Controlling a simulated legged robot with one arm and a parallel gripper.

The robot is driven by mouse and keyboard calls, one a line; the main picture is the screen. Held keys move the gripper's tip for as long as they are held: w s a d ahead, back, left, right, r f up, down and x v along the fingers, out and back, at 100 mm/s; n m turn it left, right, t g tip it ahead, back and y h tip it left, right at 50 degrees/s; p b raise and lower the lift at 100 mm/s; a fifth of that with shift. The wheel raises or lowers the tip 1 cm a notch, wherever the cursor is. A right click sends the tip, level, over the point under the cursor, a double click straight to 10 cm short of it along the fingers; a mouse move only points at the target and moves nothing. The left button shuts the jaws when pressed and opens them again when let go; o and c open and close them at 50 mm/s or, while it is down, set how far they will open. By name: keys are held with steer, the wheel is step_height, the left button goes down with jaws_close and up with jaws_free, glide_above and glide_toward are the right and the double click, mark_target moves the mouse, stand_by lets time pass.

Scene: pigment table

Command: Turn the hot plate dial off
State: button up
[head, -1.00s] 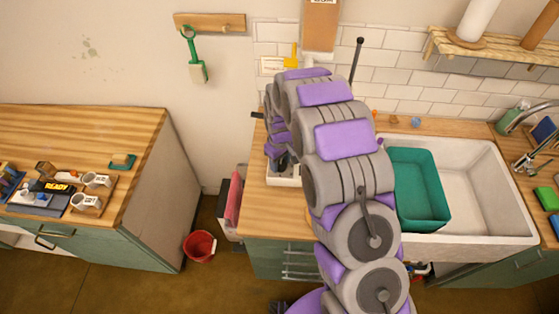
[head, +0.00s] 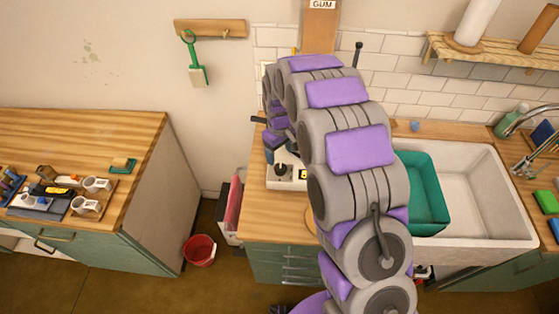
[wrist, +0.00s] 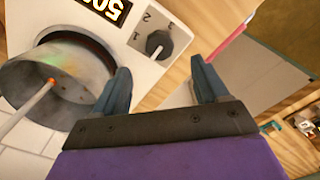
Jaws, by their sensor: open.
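The white hot plate (wrist: 178,28) shows in the wrist view with a lit display reading 50 in part. Its black dial (wrist: 158,44) sits beside the printed 1, 2 and 3. I cannot tell surely which mark the dial points to. My gripper (wrist: 160,66) is open, its two blue-grey fingers apart, with the dial beyond the gap between the tips and nothing held. In the head view the hot plate (head: 273,182) stands on the wooden counter, its dial (head: 280,169) showing below the gripper end of my arm. My arm hides much of the hot plate there.
A metal pot (wrist: 75,95) with a thin stick in it stands on the hot plate, close to the left finger. A teal basin (head: 425,190) sits in the white sink (head: 485,185). A red bucket (head: 200,250) stands on the floor.

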step_height(320, 180, up, 10)
steer(key=shift+f, duration=0.25)
stand_by(0.3)
steer(key=s+d+r+m+b, duration=0.25)
steer(key=s+d, duration=0.25)
steer(key=s, duration=0.3)
steer(key=s+d+r+m+b, duration=0.1)
steer(key=s+d+r+m, duration=0.15)
steer(key=s+d, duration=0.4)
steer(key=s+d+f+m+g+b, duration=0.1)
steer(key=s+d+f+m, duration=0.1)
steer(key=s, duration=1)
steer(key=s+d+f+m+b, duration=0.1)
steer(key=s+d+b, duration=0.1)
steer(key=s, duration=1.1)
steer(key=shift+s+d+f+m+g, duration=0.25)
steer(key=shift+d+f+m+g, duration=0.1)
steer(key=shift+d+m+g, duration=0.1)
